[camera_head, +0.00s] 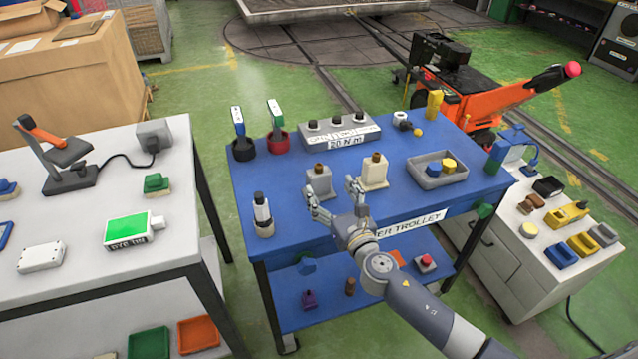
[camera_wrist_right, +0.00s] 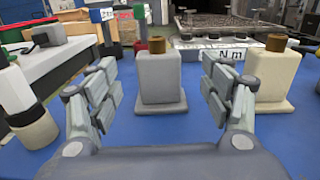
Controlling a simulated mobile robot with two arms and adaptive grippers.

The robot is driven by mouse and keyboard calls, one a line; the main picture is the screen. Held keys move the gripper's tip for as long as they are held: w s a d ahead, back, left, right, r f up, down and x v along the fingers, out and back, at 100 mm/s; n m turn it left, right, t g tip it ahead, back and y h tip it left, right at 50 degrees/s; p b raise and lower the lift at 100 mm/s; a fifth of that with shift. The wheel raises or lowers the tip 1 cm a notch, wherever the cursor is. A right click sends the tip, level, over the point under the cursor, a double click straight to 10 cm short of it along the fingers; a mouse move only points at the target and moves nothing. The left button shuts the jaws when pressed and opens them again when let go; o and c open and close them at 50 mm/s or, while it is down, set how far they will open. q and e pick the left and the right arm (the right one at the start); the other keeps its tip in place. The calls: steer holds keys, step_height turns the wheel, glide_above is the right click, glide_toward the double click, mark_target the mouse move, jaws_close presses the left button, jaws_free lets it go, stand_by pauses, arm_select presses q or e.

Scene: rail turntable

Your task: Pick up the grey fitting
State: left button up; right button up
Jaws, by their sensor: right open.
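The grey fitting (camera_head: 319,184) is an upright block on a flat base with a brown top, standing on the blue trolley top (camera_head: 290,226). In the right wrist view the grey fitting (camera_wrist_right: 160,80) stands between my open fingers, a little beyond them. My right gripper (camera_head: 331,198) is open and empty at the near side of the fitting. It also frames the wrist view (camera_wrist_right: 160,92). A similar cream fitting (camera_head: 374,174) stands just to the right, and in the wrist view it (camera_wrist_right: 272,78) is right behind my right finger. My left gripper is out of view.
A black-and-white bottle-like item (camera_head: 262,212) stands left of the fitting. Behind are a grey box labelled 20 N·m (camera_head: 342,130) and two cups (camera_head: 278,140) holding tools. A grey tray (camera_head: 436,180) with small parts is at right. Bare blue surface lies between them.

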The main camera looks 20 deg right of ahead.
mark_target(322, 179)
steer(key=w, duration=0.5)
steer(key=w+a, duration=0.1)
steer(key=w, duration=0.1)
steer(key=shift+w+f, duration=0.3)
steer(key=shift+s+d, duration=0.1)
steer(key=c, duration=1.3)
steer(key=shift+r, duration=0.1)
steer(key=shift+c, duration=0.4)
